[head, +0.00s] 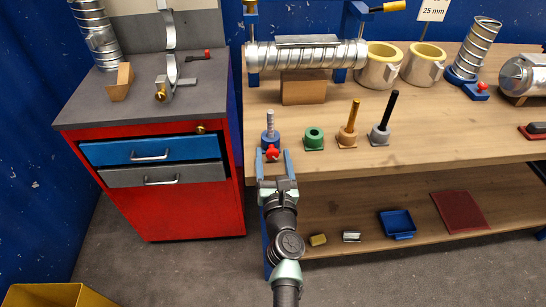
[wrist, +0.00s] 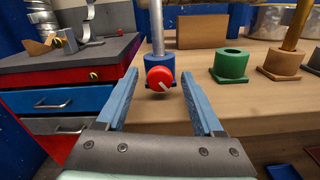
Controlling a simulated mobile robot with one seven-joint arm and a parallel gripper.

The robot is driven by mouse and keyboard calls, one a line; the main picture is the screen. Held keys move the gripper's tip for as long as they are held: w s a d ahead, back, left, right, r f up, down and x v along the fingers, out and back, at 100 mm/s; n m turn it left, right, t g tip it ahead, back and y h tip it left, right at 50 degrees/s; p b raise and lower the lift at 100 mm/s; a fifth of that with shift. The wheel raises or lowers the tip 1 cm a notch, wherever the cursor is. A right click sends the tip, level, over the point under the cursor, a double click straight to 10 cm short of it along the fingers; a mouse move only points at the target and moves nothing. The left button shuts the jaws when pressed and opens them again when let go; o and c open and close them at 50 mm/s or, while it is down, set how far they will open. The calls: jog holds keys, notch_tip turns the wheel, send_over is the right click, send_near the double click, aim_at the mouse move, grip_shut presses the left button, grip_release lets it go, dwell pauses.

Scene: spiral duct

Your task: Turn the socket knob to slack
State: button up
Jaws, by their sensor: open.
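A red round knob (wrist: 159,78) sits on the front of a blue socket (wrist: 161,66) near the bench's front edge. It also shows in the head view (head: 272,152). A white mark on the knob's face slants toward the lower right in the wrist view. A grey rod (head: 270,118) stands upright in the socket (head: 268,139). My gripper (head: 273,157) is open in front of the socket. Its blue fingers (wrist: 158,82) lie left and right of the knob, with visible gaps on both sides. Whether the fingertips reach past the knob's face is hard to tell.
To the right on the bench stand a green socket (head: 314,138), an orange rod (head: 352,117) and a black rod (head: 389,111) in their bases. A wood block (head: 304,88) is behind. The red cabinet (head: 196,210) is left. A lower shelf (head: 360,210) runs below.

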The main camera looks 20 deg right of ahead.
grip_shut()
dwell(0.4)
jog(key=shift+n, duration=0.3)
jog(key=n, duration=0.3)
jog(key=shift+b, duration=0.4)
jog(key=shift+n, duration=2)
jog(key=shift+b, duration=0.3)
